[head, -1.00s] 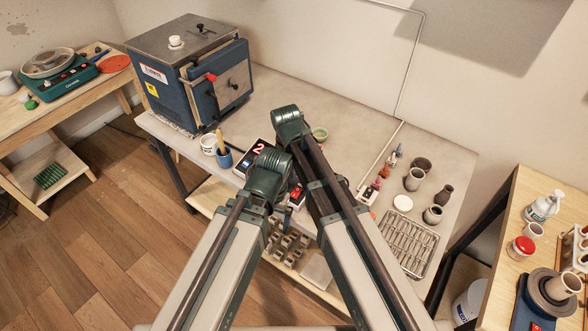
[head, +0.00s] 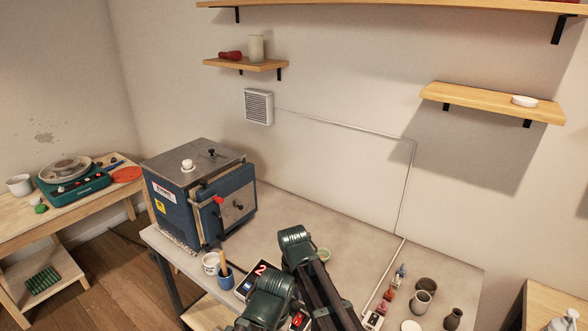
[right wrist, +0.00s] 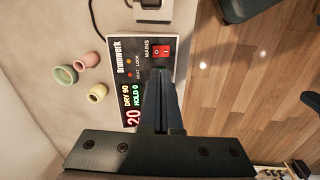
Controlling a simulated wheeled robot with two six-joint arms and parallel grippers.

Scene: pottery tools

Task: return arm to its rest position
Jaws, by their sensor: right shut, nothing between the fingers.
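My right gripper (right wrist: 160,75) is shut and empty in the right wrist view. Its dark fingers overlap the black control panel (right wrist: 133,70); I cannot tell whether they touch it. The panel has a red mains switch (right wrist: 161,52) just beyond the fingertips in the picture. In the head view both of my arms rise over the table (head: 365,235) with their bent joints close together. They cover part of the control panel (head: 260,270). My left gripper is not visible.
A blue kiln (head: 205,205) stands at the table's left. Small cups (head: 211,262), (head: 423,300) stand on the table. A side bench (head: 15,232) is at left. Wall shelves (head: 245,64), (head: 490,102) hang above. The table behind my arms is mostly clear.

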